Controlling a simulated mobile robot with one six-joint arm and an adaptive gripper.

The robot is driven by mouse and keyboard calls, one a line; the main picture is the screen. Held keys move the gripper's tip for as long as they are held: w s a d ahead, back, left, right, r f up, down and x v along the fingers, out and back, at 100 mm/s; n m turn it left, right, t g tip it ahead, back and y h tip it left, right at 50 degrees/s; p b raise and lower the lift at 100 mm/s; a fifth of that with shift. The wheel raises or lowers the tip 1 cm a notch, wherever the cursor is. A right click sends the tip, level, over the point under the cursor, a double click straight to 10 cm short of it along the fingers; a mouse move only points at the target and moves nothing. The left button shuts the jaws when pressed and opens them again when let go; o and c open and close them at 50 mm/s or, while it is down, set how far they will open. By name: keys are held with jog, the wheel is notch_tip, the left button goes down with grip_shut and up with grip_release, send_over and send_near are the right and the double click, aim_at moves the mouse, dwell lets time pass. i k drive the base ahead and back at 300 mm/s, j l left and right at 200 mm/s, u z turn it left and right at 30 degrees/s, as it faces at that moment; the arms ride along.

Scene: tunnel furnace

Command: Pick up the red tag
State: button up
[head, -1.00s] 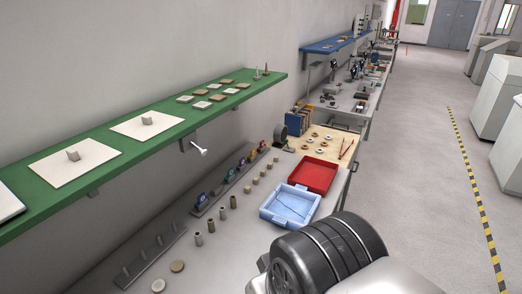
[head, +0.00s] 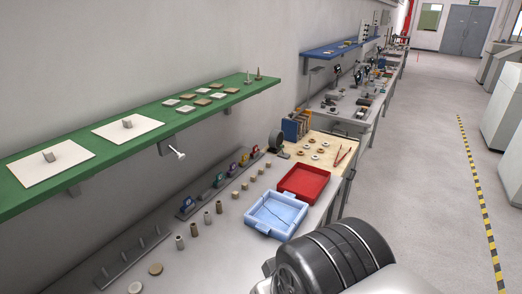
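A row of small coloured tags stands upright on a grey rack (head: 205,192) on the workbench, below the green shelf. One near the far end of the row looks like the red tag (head: 244,159); it is very small here and its colour is hard to be sure of. Blue, green, purple and yellowish tags stand beside it in the same row. My gripper is not in view; only a dark rounded part of my arm shows at the bottom, right of the bench items and apart from the rack.
A light blue tray (head: 270,232) and a red tray (head: 304,195) sit right of the rack. Grey cylinders and small blocks stand between. The floor (head: 410,190) at right is clear.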

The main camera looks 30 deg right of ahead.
aim_at(256, 148)
jog(key=i+l+u, duration=0.3)
jog(key=l, duration=1.1)
jog(key=k+l+u, duration=0.1)
jog(key=l+u, duration=0.25)
jog(key=l, duration=1.05)
jog(key=i+l, duration=0.15)
jog(key=l, duration=0.15)
jog(key=i+l+u, duration=0.15)
jog(key=i+l, duration=0.15)
jog(key=l, duration=0.35)
jog(key=i+l+u, duration=0.15)
jog(key=l, duration=0.15)
jog(key=i+l, duration=0.15)
jog(key=l, duration=0.2)
jog(key=i+l+u, duration=0.15)
jog(key=l, duration=0.15)
